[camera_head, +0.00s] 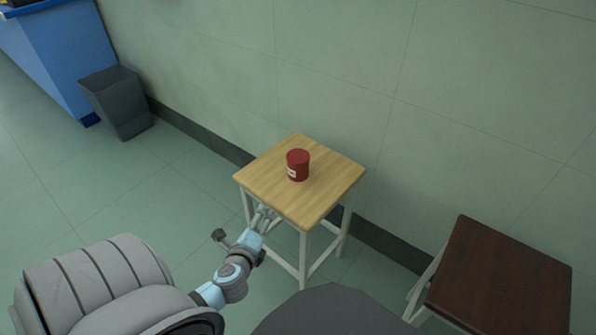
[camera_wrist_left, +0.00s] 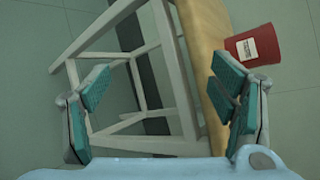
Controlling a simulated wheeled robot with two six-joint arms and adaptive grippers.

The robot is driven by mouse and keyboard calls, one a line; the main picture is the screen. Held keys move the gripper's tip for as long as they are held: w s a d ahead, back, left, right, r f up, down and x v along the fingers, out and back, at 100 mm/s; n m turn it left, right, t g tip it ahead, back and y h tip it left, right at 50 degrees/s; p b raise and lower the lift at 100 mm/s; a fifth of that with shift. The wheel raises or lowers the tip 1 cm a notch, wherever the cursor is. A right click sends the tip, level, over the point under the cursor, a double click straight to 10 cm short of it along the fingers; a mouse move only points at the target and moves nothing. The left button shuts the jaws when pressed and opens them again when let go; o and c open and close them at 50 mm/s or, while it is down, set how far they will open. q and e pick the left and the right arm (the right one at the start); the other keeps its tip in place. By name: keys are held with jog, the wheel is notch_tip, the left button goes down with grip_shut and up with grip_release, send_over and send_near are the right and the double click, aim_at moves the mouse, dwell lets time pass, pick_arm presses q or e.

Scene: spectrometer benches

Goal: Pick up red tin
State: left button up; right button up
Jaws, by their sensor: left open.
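The red tin (camera_head: 298,165) stands upright near the middle of the light wooden stool's top (camera_head: 318,196). It has a small white label. My left gripper (camera_head: 264,213) is at the stool's front left edge, apart from the tin. In the left wrist view the left gripper (camera_wrist_left: 162,100) is open and empty, with teal pads apart. There the tin (camera_wrist_left: 253,46) shows beyond the right finger, lying sideways in the picture, on the stool's top (camera_wrist_left: 205,45). The right gripper is in neither view.
The stool's white legs (camera_head: 303,255) stand beside and below my left gripper. A dark brown stool (camera_head: 502,278) is at the lower right. A grey bin (camera_head: 117,101) and a blue bench (camera_head: 60,50) are at the upper left. A green wall (camera_head: 340,75) runs behind the stool.

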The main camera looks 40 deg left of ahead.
aim_at(298, 161)
pick_arm(q)
jog(key=w+r+m+t+h, duration=0.1)
jog(key=w+r+m+t, duration=0.1)
jog(key=m, duration=0.3)
jog(key=w+d+r+m+t+b, duration=0.1)
jog(key=w+r+m+t, duration=0.1)
jog(key=m, duration=0.3)
jog(key=w+d+r+m+t+h, duration=0.1)
jog(key=w+r+m+t, duration=0.1)
jog(key=m, duration=0.3)
jog(key=shift+w+r+h+b, duration=0.3)
jog(key=shift+w+r+b, duration=0.1)
jog(key=shift+r, duration=0.45)
jog(key=x, duration=0.7)
jog(key=shift+w+r, duration=0.25)
jog(key=shift+w, duration=0.15)
jog(key=b+x, duration=0.1)
jog(key=x, duration=0.5)
jog(key=shift+a+b, duration=0.1)
jog(key=shift+b, duration=0.3)
jog(key=shift+r, duration=0.1)
jog(key=c, duration=1.4)
jog(key=shift+o, duration=0.2)
pick_arm(e)
jog(key=w+r, duration=0.2)
jog(key=w, duration=0.1)
jog(key=shift+a+r+n, duration=0.15)
jog(key=shift+a+n, duration=0.15)
jog(key=shift+a, duration=0.05)
jog(key=shift+r, duration=0.1)
